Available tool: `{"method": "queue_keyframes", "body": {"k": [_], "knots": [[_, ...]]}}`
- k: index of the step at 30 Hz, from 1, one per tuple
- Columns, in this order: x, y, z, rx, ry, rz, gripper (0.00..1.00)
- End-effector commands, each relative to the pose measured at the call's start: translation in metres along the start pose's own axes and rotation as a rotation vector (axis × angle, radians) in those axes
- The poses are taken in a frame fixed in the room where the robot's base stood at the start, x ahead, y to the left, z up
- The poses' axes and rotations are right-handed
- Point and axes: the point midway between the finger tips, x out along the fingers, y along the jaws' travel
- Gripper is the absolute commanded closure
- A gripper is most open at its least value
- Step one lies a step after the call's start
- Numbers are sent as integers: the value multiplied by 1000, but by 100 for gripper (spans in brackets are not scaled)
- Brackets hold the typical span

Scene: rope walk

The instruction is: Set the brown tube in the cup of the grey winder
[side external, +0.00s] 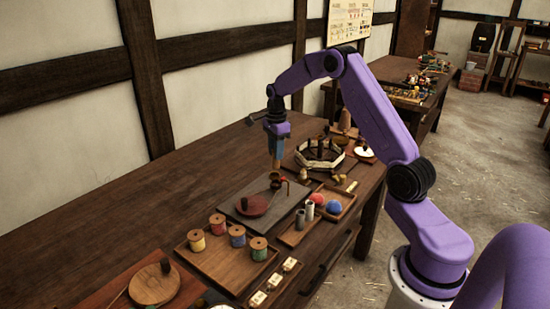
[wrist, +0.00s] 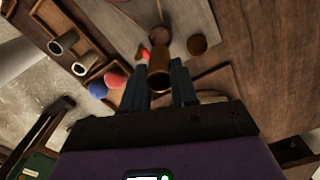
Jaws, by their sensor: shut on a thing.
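My gripper (side external: 275,150) is shut on the brown tube (wrist: 160,70), which shows between the two blue-grey fingers in the wrist view. In the side view the tube (side external: 276,163) points down from the fingertips, near the far right end of the grey winder (side external: 236,212). The winder is a flat grey board with a red-brown disc (side external: 251,206) and a small red part near the tube. Its grey board also shows in the wrist view (wrist: 196,18). A small brown round part lies just beyond the tube there; I cannot tell whether it is the cup or whether they touch.
A tray of thread spools (side external: 228,265) stands in front of the winder. A tray with red and blue balls (side external: 334,205) and two grey cylinders (side external: 304,216) are to its right. An octagonal frame with dark pegs (side external: 320,155) stands behind.

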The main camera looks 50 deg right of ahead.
Motion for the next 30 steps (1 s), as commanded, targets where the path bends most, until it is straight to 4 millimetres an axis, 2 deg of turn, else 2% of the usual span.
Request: {"method": "queue_keyframes", "body": {"k": [5,18,30], "knots": [[8,-1,-1,3,0,2,89],[46,-1,-1,2,0,1,89],[56,-1,-1,2,0,0,89]]}}
